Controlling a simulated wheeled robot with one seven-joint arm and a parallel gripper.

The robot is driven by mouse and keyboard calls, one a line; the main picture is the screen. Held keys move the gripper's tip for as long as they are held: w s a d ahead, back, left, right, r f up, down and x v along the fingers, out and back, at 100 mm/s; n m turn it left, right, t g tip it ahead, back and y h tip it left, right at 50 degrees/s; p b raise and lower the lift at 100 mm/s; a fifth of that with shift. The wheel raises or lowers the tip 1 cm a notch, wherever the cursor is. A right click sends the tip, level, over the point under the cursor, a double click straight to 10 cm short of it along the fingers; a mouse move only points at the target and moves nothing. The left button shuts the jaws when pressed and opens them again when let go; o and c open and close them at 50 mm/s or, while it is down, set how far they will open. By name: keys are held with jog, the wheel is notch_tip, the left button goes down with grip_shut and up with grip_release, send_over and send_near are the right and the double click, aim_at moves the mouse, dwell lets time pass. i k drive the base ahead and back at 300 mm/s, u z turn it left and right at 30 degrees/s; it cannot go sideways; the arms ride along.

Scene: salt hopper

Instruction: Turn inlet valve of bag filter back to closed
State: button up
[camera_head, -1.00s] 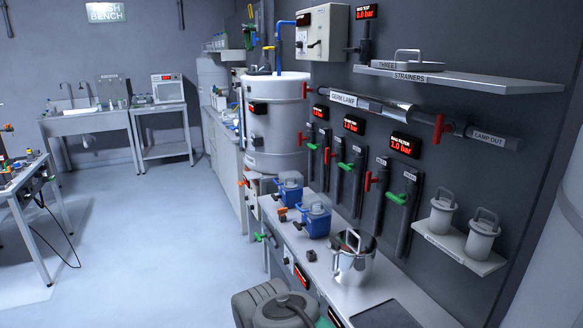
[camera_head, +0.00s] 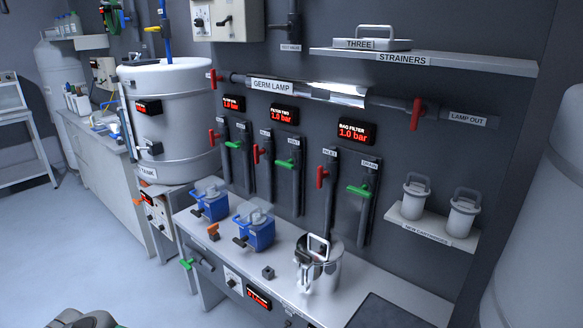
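The bag filter display (camera_head: 356,132) on the dark wall reads 1.0 bar. Below it are two upright pipes, their small labels appearing to read INLET and DRAIN. The inlet valve has a red handle (camera_head: 321,177) that stands roughly upright, along its pipe. The drain valve has a green handle (camera_head: 361,192) that lies roughly across its pipe. Nothing covers either handle. A steel pot (camera_head: 325,272) with a raised handle stands on the bench below the inlet pipe. My gripper is not in view.
Similar red and green valves sit to the left under two more displays. The bench (camera_head: 375,285) below holds blue pumps (camera_head: 255,232). A strainer shelf (camera_head: 430,62) juts out above, and a cartridge shelf (camera_head: 432,232) at right. Floor at lower left is mostly clear.

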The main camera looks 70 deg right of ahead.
aim_at(321, 175)
jog(key=z, duration=0.45)
jog(key=i, duration=1)
jog(key=z, duration=1.1)
jog(key=i, duration=0.5)
jog(key=z, duration=0.45)
